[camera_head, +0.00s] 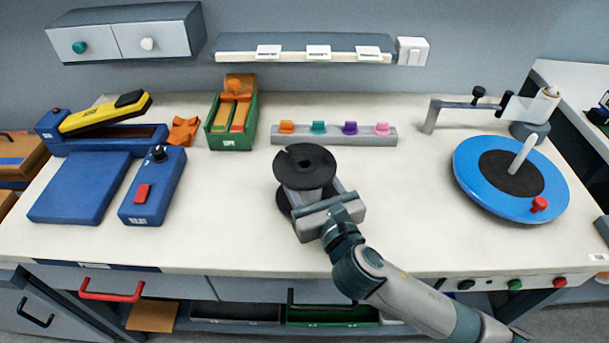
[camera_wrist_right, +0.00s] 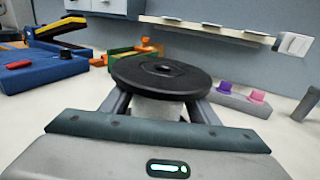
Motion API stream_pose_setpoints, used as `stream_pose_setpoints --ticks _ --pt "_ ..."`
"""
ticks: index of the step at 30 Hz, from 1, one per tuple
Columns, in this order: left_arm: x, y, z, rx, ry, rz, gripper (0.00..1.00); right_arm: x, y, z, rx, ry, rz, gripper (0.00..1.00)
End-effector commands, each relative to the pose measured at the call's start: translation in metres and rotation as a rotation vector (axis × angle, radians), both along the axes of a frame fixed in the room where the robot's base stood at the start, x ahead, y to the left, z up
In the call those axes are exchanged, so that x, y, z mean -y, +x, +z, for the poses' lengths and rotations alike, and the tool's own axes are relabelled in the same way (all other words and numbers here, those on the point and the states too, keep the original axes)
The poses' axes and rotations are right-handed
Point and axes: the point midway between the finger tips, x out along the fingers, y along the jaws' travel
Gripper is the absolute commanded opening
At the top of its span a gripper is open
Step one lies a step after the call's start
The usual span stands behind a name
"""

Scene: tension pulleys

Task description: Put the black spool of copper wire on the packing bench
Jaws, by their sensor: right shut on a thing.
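A black spool (camera_head: 304,165) stands upright over the middle of the white bench (camera_head: 420,235). Its round black top flange also shows in the wrist view (camera_wrist_right: 162,76), with a pale core below it. No copper-coloured wire is visible. My right gripper (camera_head: 316,198) is shut on the spool, with its fingers on both sides of the core under the top flange. The lower flange is partly hidden by the gripper. I cannot tell whether it touches the bench top. My left gripper is not in view.
A blue turntable (camera_head: 470,185) with a white post stands at the right. Behind the spool are a grey strip of coloured clips (camera_head: 335,140) and a green box (camera_head: 222,138). Blue devices (camera_head: 153,190) stand at the left. Another bench (camera_head: 570,75) shows at the right edge.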

Motion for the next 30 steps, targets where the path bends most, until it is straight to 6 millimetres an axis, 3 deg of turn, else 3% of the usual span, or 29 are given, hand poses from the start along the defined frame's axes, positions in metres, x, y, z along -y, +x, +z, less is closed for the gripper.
stream_pose_setpoints --ticks 16,17,19,30 --pt "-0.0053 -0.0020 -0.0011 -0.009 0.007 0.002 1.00 0.0001 0.0000 -0.0108 0.004 0.002 0.000 0.10" --pt "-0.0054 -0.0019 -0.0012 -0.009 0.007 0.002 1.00 0.0002 -0.0001 -0.0132 0.000 -0.001 0.000 0.57" --pt "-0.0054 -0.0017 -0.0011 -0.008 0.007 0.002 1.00 0.0003 0.0000 -0.0129 0.000 0.000 0.000 0.74" --pt "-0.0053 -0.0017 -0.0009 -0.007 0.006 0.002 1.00 0.0000 -0.0003 -0.0115 0.001 0.000 0.001 0.74"
